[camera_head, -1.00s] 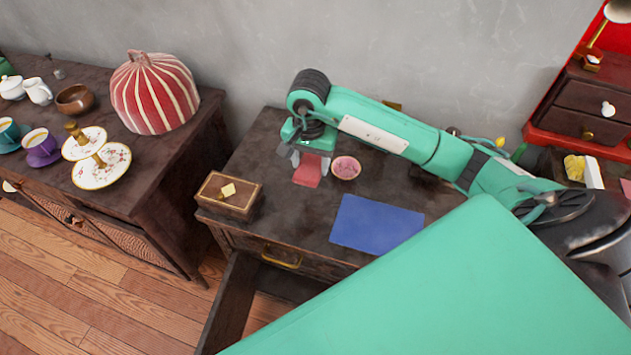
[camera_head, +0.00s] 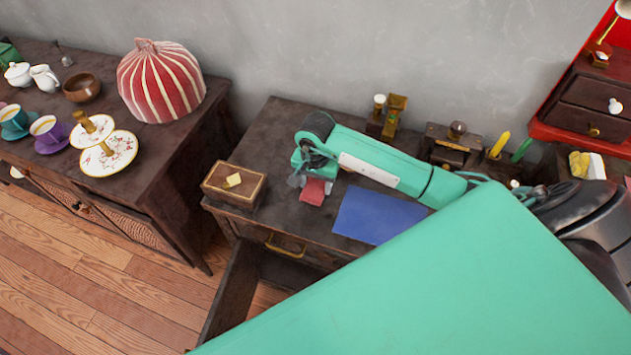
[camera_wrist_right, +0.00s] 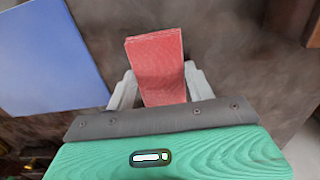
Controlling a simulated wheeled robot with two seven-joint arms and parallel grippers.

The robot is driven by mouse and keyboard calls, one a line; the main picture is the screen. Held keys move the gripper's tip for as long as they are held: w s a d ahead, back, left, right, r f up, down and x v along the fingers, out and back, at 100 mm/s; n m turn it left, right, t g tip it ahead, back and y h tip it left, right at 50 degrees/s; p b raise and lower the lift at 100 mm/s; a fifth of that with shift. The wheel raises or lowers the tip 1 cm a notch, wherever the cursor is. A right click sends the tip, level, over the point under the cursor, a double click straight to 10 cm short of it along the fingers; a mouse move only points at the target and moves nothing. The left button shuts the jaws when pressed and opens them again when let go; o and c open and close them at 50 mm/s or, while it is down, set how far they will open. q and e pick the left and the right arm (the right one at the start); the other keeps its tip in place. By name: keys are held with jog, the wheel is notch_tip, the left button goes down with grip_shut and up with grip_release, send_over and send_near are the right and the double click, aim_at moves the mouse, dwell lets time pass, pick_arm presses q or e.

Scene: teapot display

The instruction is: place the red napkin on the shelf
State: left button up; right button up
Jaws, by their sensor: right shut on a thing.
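The red napkin (camera_head: 313,192) is a small folded red piece. My right gripper (camera_head: 312,184) is shut on it, above the dark wooden desk (camera_head: 265,155), between the wooden box and the blue sheet. In the right wrist view the napkin (camera_wrist_right: 156,65) sticks out between the two grey fingers of the gripper (camera_wrist_right: 160,88). The gap between napkin and desk top is hard to judge. I cannot tell which surface is the task's shelf. My left gripper is not in view.
A wooden box (camera_head: 220,196) stands left of the napkin and a blue sheet (camera_head: 375,217) lies right of it. An open drawer (camera_head: 229,290) juts out in front. A sideboard (camera_head: 190,150) with a striped tea cosy (camera_head: 160,83) and cups stands left. Small items stand along the desk's back.

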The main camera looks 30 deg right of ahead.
jog(key=shift+f, duration=0.15)
jog(key=o, duration=0.9)
jog(key=shift+o, duration=0.3)
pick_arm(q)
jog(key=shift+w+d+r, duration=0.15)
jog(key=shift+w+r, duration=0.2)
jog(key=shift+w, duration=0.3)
